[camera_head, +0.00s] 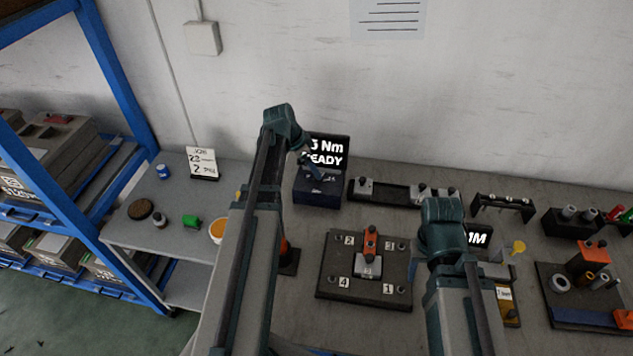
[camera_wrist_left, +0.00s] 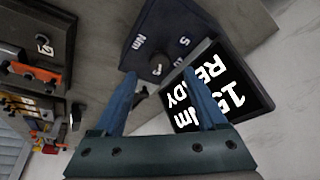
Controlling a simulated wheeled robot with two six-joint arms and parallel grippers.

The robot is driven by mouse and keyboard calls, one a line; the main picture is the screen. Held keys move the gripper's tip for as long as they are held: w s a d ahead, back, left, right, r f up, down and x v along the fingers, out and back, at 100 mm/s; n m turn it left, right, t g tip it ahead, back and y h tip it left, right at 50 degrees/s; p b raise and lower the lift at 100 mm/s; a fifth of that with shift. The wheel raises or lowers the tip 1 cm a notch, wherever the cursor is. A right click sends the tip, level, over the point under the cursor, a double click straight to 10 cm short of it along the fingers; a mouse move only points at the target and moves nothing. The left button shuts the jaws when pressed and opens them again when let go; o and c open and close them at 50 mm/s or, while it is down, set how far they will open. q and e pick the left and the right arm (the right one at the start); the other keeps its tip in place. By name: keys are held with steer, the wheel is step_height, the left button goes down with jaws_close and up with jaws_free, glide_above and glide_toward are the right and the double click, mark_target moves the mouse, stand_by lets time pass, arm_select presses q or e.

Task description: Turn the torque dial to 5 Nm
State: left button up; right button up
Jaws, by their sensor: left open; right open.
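The torque unit is a dark blue box (camera_head: 317,190) at the back of the bench, with a dial face (camera_wrist_left: 158,38) marked with numbers and Nm. Its small dark knob (camera_wrist_left: 157,68) shows between the fingertips in the left wrist view. The black display (camera_head: 328,151) reads READY and seems to show 15 Nm in the left wrist view (camera_wrist_left: 222,90), partly behind a finger. My left gripper (camera_wrist_left: 160,78) is open, its fingers on either side of the knob; contact cannot be told. My right gripper (camera_head: 446,256) is over the bench, its fingers hard to make out.
A dark plate with numbered posts (camera_head: 335,290) and an orange clamp lies mid-bench. A long rail fixture (camera_head: 400,191) stands right of the torque unit. Racks and a tool block (camera_head: 590,262) are at right. A side shelf (camera_head: 165,235) holds small containers.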

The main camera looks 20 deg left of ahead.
arm_select(q)
steer(key=b+x, duration=0.3)
steer(key=x, duration=0.1)
steer(key=shift+w+f, duration=0.1)
steer(key=shift+f, duration=0.25)
arm_select(e)
step_height(320, 180, down, 4)
steer(key=shift+f, duration=0.25)
steer(key=shift+r, duration=0.1)
arm_select(q)
steer(key=shift+d, duration=0.1)
jaws_close()
